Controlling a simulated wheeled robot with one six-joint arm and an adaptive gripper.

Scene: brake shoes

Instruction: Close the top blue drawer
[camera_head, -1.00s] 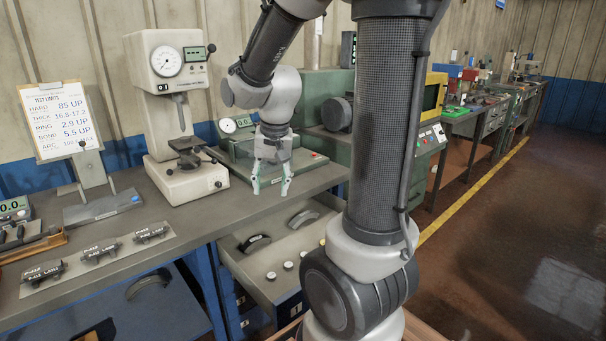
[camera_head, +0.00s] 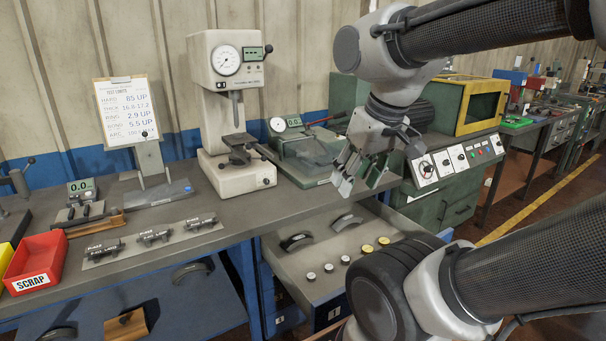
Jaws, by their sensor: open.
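The top blue drawer (camera_head: 291,259) stands pulled out below the workbench, right of the bench leg. Its grey inside holds two curved brake shoes, a dark one (camera_head: 296,241) and a grey one (camera_head: 347,222), and a row of several small round pieces (camera_head: 328,267). Its front face (camera_head: 329,312) shows at the bottom, and my arm hides its right part. My gripper (camera_head: 358,188) is open and empty, pointing down above the far right part of the drawer, near the bench edge. I cannot tell its exact height above the drawer.
A hardness tester (camera_head: 232,115) and a green gauge (camera_head: 305,152) stand on the bench (camera_head: 200,240). A plate with labelled parts (camera_head: 152,239) and a red scrap bin (camera_head: 37,262) are at left. Green cabinets with a yellow-framed machine (camera_head: 483,105) stand at right.

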